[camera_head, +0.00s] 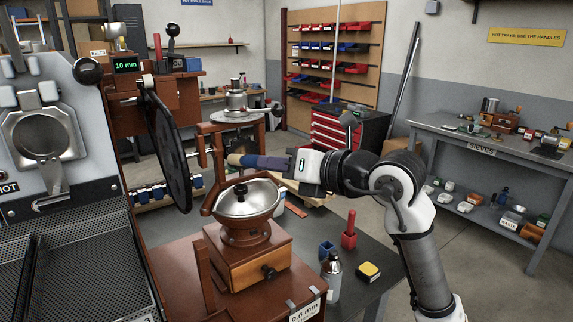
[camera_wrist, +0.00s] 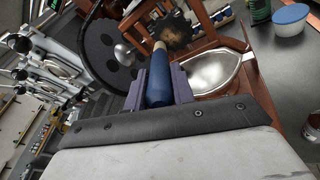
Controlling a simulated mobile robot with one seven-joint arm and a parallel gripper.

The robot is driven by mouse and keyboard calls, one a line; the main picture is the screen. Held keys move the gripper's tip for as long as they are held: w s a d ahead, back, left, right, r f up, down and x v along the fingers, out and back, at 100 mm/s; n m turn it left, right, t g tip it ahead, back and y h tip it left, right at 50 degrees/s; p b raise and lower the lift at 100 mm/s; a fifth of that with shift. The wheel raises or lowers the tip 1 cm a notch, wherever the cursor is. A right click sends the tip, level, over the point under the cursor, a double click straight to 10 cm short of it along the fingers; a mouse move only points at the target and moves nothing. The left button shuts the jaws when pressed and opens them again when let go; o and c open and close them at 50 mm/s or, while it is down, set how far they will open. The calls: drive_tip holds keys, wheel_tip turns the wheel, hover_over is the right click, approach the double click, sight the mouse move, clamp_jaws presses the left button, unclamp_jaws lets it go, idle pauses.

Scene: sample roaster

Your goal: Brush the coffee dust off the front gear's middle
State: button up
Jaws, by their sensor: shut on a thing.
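My gripper (camera_head: 264,163) is shut on a brush with a blue handle, held in mid-air right of the gear. In the wrist view the blue handle (camera_wrist: 159,82) lies between the purple fingers of my gripper (camera_wrist: 165,78), its far end pointing away from me.
A grinder with a steel bowl (camera_head: 248,198) stands on a wooden box below my gripper. The steel roaster front (camera_head: 45,140) fills the left.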

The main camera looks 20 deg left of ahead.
drive_tip(key=shift+r, duration=0.3)
drive_tip(key=w+d, duration=0.1)
drive_tip(key=w, duration=0.1)
drive_tip(key=w+d, duration=0.2)
drive_tip(key=shift+w+d, duration=0.3)
drive_tip(key=shift+w, duration=0.1)
drive_tip(key=shift+s+a+b, duration=0.1)
drive_tip(key=shift+b, duration=0.2)
drive_tip(key=shift+s+a+b, duration=0.6)
drive_tip(key=shift+s+a, duration=0.3)
drive_tip(key=shift+s, duration=0.25)
drive_tip(key=shift+s+a+b, duration=0.6)
drive_tip(key=shift+s+a, duration=0.25)
drive_tip(key=shift+s, duration=0.3)
drive_tip(key=s+d+b, duration=0.1)
drive_tip(key=s+d, duration=0.2)
drive_tip(key=d, duration=0.2)
drive_tip(key=shift+s+b, duration=0.35)
drive_tip(key=shift+b, duration=0.05)
